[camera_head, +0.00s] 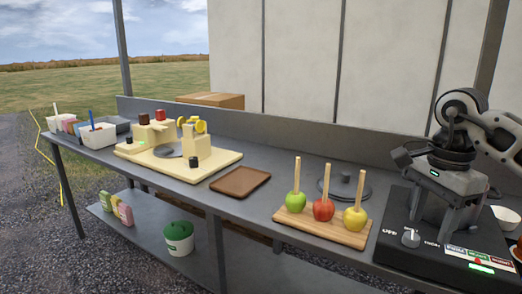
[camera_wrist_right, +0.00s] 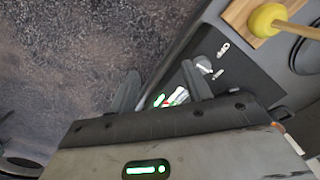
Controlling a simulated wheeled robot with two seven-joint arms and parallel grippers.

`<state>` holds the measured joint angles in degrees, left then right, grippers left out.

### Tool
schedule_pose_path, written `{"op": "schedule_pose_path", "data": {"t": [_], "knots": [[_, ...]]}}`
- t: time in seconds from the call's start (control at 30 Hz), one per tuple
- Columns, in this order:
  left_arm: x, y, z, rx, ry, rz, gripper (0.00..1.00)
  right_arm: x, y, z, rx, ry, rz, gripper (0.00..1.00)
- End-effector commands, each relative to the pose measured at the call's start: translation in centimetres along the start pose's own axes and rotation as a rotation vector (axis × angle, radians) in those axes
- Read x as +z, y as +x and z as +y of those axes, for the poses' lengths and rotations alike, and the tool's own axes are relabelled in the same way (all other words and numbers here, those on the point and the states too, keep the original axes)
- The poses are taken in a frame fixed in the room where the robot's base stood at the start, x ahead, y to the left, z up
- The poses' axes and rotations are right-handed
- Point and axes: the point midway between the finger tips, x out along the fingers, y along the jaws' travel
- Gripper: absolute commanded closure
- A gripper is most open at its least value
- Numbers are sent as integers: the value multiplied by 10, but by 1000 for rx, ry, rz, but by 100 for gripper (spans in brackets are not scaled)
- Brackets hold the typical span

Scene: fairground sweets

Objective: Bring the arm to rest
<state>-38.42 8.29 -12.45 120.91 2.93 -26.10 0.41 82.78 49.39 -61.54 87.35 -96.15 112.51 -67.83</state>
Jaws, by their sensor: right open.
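My right arm comes in from the right in the head view. My right gripper (camera_head: 431,222) points downward, open and empty, over the black cooker box with a knob and labels (camera_head: 400,262). In the right wrist view the two fingers stand apart with nothing between them (camera_wrist_right: 158,88). Beneath them are part of the cooker box (camera_wrist_right: 235,75) and the dark gravel. My left gripper does not show in either view.
Left of the cooker, a wooden board (camera_head: 350,236) holds green (camera_head: 295,201), red (camera_head: 323,209) and yellow (camera_head: 355,219) apples on upright sticks. A brown tray (camera_head: 240,181) and a cream machine (camera_head: 130,152) stand further left. A white bowl (camera_head: 506,217) is right of my gripper.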

Motion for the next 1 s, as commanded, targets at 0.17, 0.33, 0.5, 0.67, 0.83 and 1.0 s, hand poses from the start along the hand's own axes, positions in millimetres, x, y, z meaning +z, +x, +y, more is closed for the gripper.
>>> {"op": "schedule_pose_path", "data": {"t": [0.17, 0.33, 0.5, 0.67, 0.83, 1.0], "knots": [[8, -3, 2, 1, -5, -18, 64, 42, 30, -8, -11, -24, -146, 51], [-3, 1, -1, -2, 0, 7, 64, 89, 53, -12, -14, -24, -315, 51], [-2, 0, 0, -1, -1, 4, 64, 152, 76, -8, 8, 10, -560, 51], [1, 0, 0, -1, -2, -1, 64, 244, 87, 8, 112, 163, -997, 51], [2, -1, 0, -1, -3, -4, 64, 311, 59, 17, 386, 590, -1593, 51], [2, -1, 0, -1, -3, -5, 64, 296, 56, 1, 790, 1225, -2055, 51]]}}
